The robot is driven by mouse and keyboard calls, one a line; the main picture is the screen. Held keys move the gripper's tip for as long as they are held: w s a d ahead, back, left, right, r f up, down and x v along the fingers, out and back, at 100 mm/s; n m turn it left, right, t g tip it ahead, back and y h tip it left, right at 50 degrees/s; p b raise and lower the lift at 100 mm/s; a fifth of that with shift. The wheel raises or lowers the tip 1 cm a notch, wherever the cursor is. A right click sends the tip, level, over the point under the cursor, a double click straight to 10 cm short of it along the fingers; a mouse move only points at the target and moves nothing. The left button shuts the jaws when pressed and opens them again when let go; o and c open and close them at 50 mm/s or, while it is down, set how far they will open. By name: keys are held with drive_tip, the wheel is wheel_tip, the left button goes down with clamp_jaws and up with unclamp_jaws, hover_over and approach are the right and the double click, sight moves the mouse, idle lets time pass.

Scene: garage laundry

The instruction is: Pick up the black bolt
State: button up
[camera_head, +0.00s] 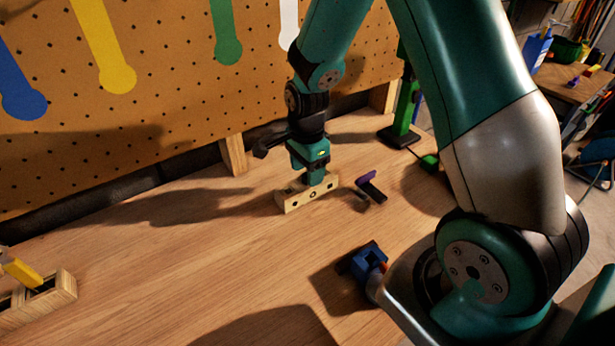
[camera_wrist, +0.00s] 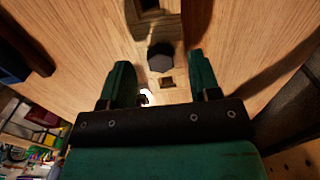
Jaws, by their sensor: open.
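The black bolt (camera_wrist: 160,57) shows in the wrist view as a dark hexagonal head on a pale wooden block (camera_wrist: 178,95). It lies between and slightly beyond my two green fingertips, and I see no contact with either finger. My gripper (camera_wrist: 160,68) is open around the block's width. In the head view my gripper (camera_head: 315,176) points down right over the wooden block (camera_head: 296,203), which lies on the workbench near the pegboard. The bolt cannot be made out clearly in the head view, where my gripper covers that spot.
A purple-and-black item (camera_head: 371,188) lies just right of the block. A blue object (camera_head: 368,258) sits nearer on the bench (camera_head: 180,285). Another wooden block (camera_head: 62,288) with a yellow item is at lower left. A green stand (camera_head: 402,120) and the pegboard (camera_head: 170,110) are behind.

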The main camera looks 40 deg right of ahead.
drive_tip(key=shift+f, duration=0.55)
drive_tip(key=c, duration=1)
drive_tip(key=shift+c, duration=0.3)
drive_tip(key=shift+r, duration=0.15)
